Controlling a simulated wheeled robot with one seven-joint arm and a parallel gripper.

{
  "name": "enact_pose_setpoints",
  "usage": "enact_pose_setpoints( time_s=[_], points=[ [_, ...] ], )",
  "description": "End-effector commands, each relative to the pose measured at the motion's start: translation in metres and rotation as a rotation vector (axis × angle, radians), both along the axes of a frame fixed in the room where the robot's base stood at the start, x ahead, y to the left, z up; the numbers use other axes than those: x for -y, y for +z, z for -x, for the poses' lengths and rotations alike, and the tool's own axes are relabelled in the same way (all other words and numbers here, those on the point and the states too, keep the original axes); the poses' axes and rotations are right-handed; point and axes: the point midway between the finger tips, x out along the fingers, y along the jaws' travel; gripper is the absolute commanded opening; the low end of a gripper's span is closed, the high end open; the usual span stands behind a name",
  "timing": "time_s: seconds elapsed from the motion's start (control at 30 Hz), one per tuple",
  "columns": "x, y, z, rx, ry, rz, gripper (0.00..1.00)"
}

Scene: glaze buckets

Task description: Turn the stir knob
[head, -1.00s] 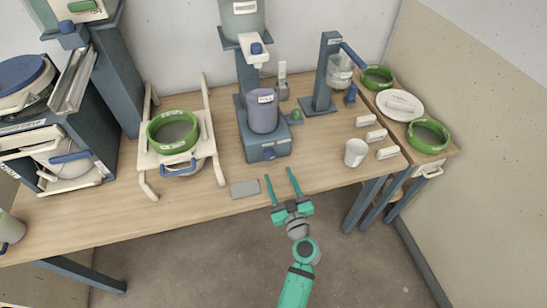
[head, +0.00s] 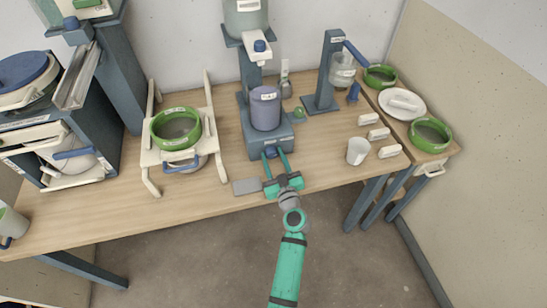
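The mixing stand (head: 272,143) is a blue-grey machine at the middle of the bench with a lilac labelled bucket (head: 265,110) on its base. A small dark blue knob (head: 271,152) sits low on the front of the base; I take it to be the stir knob. My green gripper (head: 275,156) reaches over the bench's front edge. Its two fingers are spread, one on each side of the knob. I cannot tell whether they touch it.
A grey flat block (head: 246,186) lies just left of my gripper. A white cup (head: 357,151) stands to the right. A green-rimmed bowl (head: 175,129) sits in a cream frame on the left. Bare wood (head: 315,160) lies between stand and cup.

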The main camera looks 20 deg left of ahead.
Motion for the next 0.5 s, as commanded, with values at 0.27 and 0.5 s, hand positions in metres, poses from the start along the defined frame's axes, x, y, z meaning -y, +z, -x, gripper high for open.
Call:
enact_pose_setpoints(
  time_s=[0.27,0.5],
  points=[
    [0.0002,-0.0001,0.0002,-0.002,0.0,-0.002,0.1],
    [0.0002,-0.0004,0.0003,-0.037,0.0,-0.053,0.1]
  ],
)
